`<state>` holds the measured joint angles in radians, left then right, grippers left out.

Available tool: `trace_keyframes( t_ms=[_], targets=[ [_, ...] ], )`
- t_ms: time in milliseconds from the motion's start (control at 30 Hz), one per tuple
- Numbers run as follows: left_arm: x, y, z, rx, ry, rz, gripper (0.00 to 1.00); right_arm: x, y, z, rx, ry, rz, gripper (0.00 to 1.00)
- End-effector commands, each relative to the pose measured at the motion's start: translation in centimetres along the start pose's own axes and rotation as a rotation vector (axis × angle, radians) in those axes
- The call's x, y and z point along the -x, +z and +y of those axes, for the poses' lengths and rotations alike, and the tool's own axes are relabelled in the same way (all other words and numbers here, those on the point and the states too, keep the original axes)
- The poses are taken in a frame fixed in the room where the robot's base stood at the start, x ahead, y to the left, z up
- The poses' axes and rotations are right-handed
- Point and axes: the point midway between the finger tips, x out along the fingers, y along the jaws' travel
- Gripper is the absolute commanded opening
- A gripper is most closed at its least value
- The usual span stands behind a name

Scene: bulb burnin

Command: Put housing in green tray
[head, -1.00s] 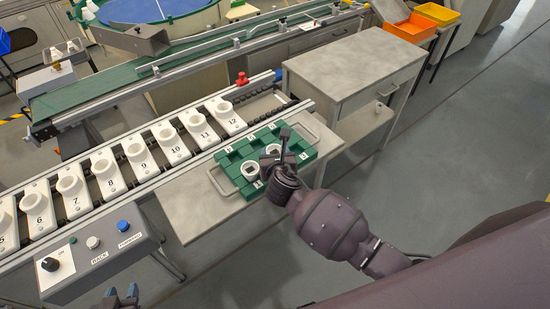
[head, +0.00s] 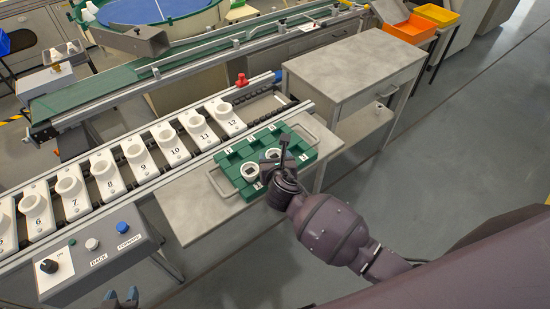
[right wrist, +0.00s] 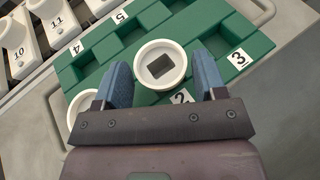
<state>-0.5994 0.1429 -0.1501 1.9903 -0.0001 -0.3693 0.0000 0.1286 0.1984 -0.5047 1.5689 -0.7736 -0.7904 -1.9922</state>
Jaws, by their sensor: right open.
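The green tray (head: 306,155) lies on a grey side table, with numbered compartments. Two white ring-shaped housings show in it: one at the front left (head: 249,171) and one to its right (head: 272,154). My right gripper (head: 279,163) is over the tray, open, with nothing gripped. In the right wrist view, one housing (right wrist: 160,65) sits by label 2 between the spread blue fingers, with a gap on both sides. The other housing (right wrist: 77,104) is partly hidden behind the left finger. My left gripper (head: 122,297) is at the bottom edge, its fingertips apart and empty.
A conveyor with numbered white holders (head: 105,170) runs beside the tray. A control box (head: 98,250) with knob and buttons stands at the front left. A grey cabinet (head: 355,62) stands behind the tray. Orange (head: 408,27) and yellow (head: 438,14) bins are farther back.

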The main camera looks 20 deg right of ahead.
Motion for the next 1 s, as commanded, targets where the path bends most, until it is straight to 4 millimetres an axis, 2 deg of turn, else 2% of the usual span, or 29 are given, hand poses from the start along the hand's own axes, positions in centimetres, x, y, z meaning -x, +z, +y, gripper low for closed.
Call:
trace_keyframes(
  t_ms=[200,500,700,1000],
  targets=[
    [0.3,-1.1,-0.1,0.0,0.0,0.01,0.4,3.9,0.1,-0.1,0.0,0.001,0.0,0.65],
    [0.7,-1.8,-0.1,0.0,0.0,0.013,0.4,9.2,0.0,-0.1,0.0,0.001,0.0,0.65],
    [0.9,-1.6,-0.2,0.001,-0.001,0.007,0.4,11.1,-0.1,0.0,0.001,0.0,0.001,0.65],
    [1.1,-1.4,-0.2,0.002,-0.002,0.002,0.4,11.5,-0.3,-0.2,-0.033,0.003,0.01,0.65]
  ],
)
